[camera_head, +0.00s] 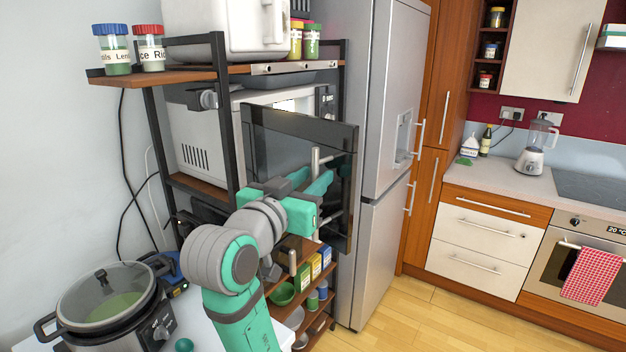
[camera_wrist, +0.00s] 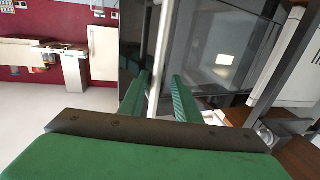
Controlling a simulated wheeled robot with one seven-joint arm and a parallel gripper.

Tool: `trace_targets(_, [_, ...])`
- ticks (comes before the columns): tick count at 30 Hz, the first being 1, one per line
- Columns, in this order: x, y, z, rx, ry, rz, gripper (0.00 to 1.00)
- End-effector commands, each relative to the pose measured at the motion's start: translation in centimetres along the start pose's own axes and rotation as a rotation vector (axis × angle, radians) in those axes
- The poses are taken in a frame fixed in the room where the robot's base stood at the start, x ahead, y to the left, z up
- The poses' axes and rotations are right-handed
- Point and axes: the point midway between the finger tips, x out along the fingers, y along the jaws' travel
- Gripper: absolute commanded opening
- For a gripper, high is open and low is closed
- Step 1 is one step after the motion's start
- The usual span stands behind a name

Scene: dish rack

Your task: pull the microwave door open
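The white microwave (camera_head: 200,130) stands on a shelf of the rack. Its dark glass door (camera_head: 275,150) is partly open, standing out at an angle from the body; the wrist view shows the door's glass (camera_wrist: 215,60) up close. The pale vertical bar handle (camera_head: 316,162) is on the door's outer side. My gripper (camera_head: 318,190) is at this handle. In the wrist view the handle (camera_wrist: 161,50) runs between the two green fingers of my gripper (camera_wrist: 158,90). The fingers are apart, with visible room beside the bar. Part of the handle is hidden by my gripper in the head view.
The tall grey fridge (camera_head: 385,120) stands right beside the rack, close to the door's free edge. Lower shelves hold boxes, a green bowl (camera_head: 283,293) and jars. A pot (camera_head: 108,300) sits at lower left. Open wooden floor (camera_head: 430,310) lies at the right.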

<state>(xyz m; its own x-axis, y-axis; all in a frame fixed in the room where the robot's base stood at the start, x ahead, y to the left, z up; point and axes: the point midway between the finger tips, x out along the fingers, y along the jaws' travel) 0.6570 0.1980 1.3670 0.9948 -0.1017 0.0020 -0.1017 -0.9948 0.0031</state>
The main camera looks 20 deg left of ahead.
Motion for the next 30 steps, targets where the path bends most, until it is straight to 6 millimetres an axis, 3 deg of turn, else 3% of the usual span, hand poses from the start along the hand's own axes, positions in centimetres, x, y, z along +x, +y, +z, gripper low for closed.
trace_targets(11, [-0.6,0.2,0.0,0.002,0.000,0.004,0.29])
trace_targets(24, [-8.0,0.1,0.0,0.003,0.001,0.001,0.29])
trace_targets(30, [-10.3,0.1,0.0,0.002,0.000,0.001,0.29])
